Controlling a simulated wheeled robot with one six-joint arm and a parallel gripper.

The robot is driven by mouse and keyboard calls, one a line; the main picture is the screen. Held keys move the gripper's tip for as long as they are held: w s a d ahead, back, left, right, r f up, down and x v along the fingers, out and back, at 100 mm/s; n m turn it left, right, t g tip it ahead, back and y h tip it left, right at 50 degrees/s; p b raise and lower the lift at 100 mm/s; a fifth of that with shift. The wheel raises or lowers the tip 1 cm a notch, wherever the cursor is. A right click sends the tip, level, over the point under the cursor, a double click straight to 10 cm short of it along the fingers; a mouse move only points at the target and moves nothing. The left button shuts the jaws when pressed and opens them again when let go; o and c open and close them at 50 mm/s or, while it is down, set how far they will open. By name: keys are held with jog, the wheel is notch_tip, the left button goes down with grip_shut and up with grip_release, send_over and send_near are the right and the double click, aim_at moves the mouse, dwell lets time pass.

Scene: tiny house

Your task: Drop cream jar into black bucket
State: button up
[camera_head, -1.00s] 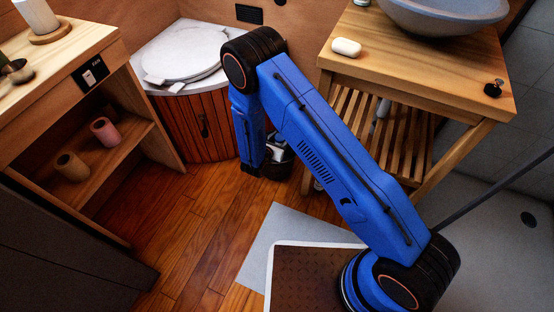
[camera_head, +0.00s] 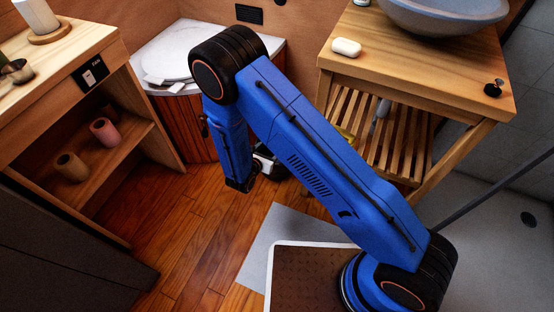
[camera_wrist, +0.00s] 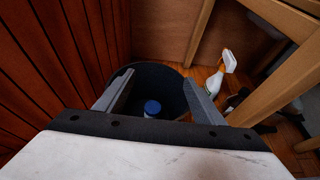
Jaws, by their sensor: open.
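The black bucket (camera_wrist: 160,78) stands on the floor beside red-brown wooden slats in the wrist view. A small jar with a blue lid (camera_wrist: 152,106), which looks like the cream jar, shows inside the bucket's opening. Its lower part is partly hidden by my gripper's body. My gripper (camera_wrist: 156,98) is open above the bucket, its two grey fingers apart on either side of the jar in the picture. I cannot tell any contact between them. In the head view my arm hides most of the bucket, and the fingers are hard to make out.
A white spray bottle (camera_wrist: 218,76) stands right of the bucket near wooden table legs. The slatted cabinet (camera_head: 186,122) is left of my arm. A washstand (camera_head: 420,72) with a basin (camera_head: 445,12) stands right. Open wooden floor (camera_head: 190,225) lies at front left.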

jog(key=v, duration=0.7)
jog(key=shift+s+a, duration=0.1)
